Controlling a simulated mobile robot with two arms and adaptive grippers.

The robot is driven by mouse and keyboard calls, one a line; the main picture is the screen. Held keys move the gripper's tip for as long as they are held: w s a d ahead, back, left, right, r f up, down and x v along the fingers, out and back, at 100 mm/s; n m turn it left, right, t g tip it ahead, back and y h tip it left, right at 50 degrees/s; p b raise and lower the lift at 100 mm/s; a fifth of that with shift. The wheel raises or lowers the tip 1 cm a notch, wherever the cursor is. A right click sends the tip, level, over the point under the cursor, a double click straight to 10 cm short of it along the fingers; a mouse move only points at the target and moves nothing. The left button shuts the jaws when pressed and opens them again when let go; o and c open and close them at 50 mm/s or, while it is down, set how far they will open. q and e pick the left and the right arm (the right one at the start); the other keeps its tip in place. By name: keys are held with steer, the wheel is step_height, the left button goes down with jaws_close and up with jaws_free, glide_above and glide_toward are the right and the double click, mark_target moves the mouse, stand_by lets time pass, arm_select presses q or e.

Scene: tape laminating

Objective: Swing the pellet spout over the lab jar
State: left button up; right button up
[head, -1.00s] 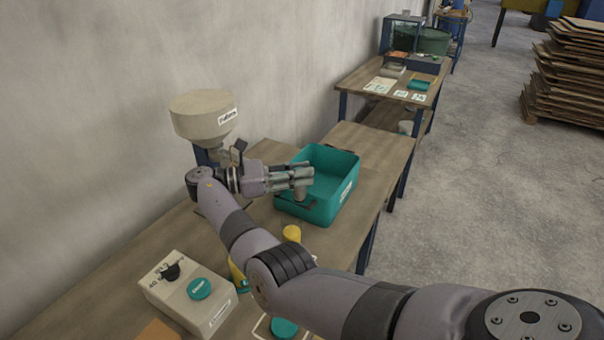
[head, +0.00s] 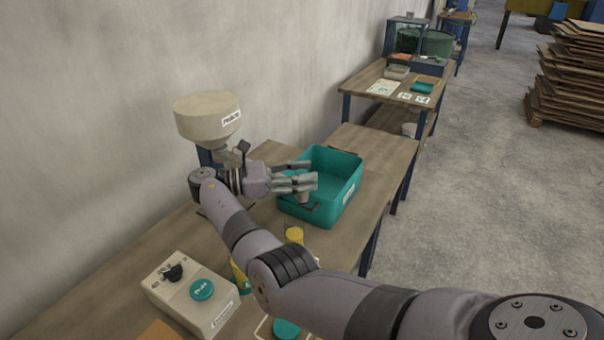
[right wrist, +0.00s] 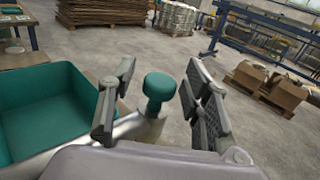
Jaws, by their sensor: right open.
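A pale hopper with a pellets label (head: 208,118) stands by the wall. Its metal spout shows in the right wrist view (right wrist: 143,128) with a teal knob (right wrist: 160,88) on it. A grey spout end (head: 302,197) shows below my fingers at the near left side of the teal bin. My right gripper (head: 306,174) is open, its fingers on either side of the knob, which stands between them in the right wrist view (right wrist: 160,75). A yellow-topped item (head: 294,234) is partly hidden behind my arm; I cannot tell whether it is the lab jar. My left gripper is out of view.
The teal bin (head: 350,192) stands on the wooden table (head: 377,150), right of my gripper. A control box (head: 190,297) with black and teal knobs sits at the front left. The wall is close behind the hopper. Another table (head: 370,97) stands farther back.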

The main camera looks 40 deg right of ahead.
step_height(320, 180, up, 10)
stand_by(0.5)
steer(key=shift+c, duration=0.2)
